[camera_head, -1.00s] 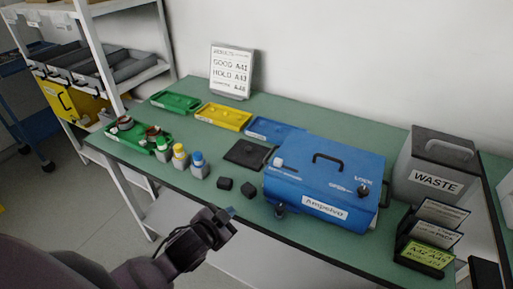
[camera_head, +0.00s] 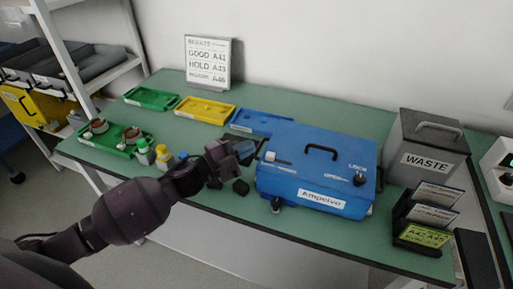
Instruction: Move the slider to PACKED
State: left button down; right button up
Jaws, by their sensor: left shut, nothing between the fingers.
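No slider labelled PACKED can be read in view. A blue case (camera_head: 330,170) marked "Ampelvo" stands on the green table, with a black handle and a black knob (camera_head: 360,179) on its lid. A small white piece (camera_head: 271,157) sits at the lid's left end; I cannot tell whether it is a slider. My left gripper (camera_head: 244,151) is shut and empty, just left of the case, over the dark square pad area, which it partly hides. My right gripper is not in view.
Green (camera_head: 151,98), yellow (camera_head: 205,109) and blue (camera_head: 262,121) trays line the back. Several capped bottles (camera_head: 162,157) stand behind my left arm. A grey WASTE bin (camera_head: 425,150) and a black card holder (camera_head: 424,243) are to the right. A results sign (camera_head: 208,61) stands at the back.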

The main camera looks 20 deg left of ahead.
pick_arm(q)
jog(key=w+a+r+m+g, duration=0.3)
jog(key=a+m+g, duration=0.7)
jog(key=m+g, duration=0.5)
jog(key=shift+a+r+m, duration=0.2)
jog(key=shift+a+m, duration=0.05)
jog(key=shift+m, duration=0.05)
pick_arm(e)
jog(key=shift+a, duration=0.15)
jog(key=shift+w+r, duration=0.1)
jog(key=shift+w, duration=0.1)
